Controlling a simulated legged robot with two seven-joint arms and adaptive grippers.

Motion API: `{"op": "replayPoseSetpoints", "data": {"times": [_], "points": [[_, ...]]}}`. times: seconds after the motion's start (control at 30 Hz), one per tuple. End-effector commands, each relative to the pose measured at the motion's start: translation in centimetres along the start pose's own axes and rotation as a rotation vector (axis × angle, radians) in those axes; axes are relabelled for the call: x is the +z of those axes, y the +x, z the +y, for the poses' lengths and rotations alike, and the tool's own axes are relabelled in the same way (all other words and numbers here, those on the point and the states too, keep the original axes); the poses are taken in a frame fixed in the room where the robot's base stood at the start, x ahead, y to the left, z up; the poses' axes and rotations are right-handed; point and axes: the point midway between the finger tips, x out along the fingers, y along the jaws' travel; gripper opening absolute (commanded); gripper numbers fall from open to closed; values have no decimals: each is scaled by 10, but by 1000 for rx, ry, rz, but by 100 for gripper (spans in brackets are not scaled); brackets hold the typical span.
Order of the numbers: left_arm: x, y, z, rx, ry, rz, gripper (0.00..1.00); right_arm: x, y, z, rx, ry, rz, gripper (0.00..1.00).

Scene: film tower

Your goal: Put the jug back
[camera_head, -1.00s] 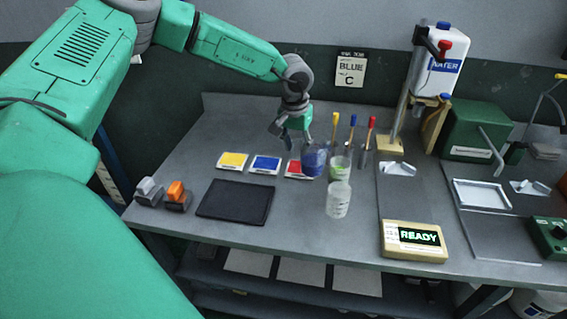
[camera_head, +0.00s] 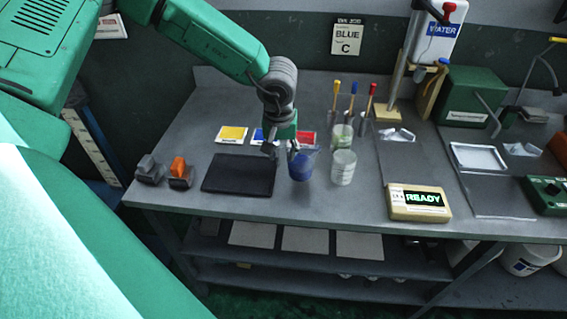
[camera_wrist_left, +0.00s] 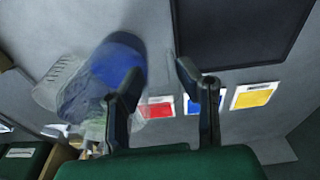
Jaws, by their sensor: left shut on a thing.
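The jug holding blue liquid (camera_head: 300,168) is at my left gripper (camera_head: 282,152), just in front of the red card on the bench. My left gripper is shut on it from its left side. The blue jug also shows in the left wrist view (camera_wrist_left: 118,58), beside the left-hand finger of my gripper (camera_wrist_left: 157,78). It looks a little above the bench, though its base is hard to judge. A clear jug (camera_head: 343,168) stands close to its right, and a jug with pale green contents (camera_head: 341,138) stands behind that one. My right gripper is not in view.
A black mat (camera_head: 238,175) lies left of the blue jug. Yellow (camera_head: 231,133) and red (camera_head: 306,138) cards lie behind. Upright brushes (camera_head: 353,100) stand behind the jugs. A READY box (camera_head: 418,203) sits to the right. The front strip of the bench is clear.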

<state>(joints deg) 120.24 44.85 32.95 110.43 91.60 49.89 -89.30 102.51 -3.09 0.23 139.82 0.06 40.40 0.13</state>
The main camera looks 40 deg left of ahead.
Motion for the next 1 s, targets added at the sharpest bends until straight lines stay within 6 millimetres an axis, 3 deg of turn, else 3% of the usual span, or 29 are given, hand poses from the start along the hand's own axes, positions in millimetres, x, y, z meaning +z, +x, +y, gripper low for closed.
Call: {"op": "replayPoseSetpoints", "data": {"times": [0.23, 0.63, 0.67, 0.7, 1.0], "points": [[5, 31, 1, -4, 1, -2, 0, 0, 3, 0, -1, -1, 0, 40], [6, 35, 2, -3, 2, 1, 0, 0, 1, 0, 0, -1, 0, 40], [6, 36, 2, -3, 1, 0, 33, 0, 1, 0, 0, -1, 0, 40], [6, 36, 1, -2, 1, 0, 47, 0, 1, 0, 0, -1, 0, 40], [5, 36, 0, -2, 0, -1, 50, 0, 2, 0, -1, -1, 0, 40]]}}
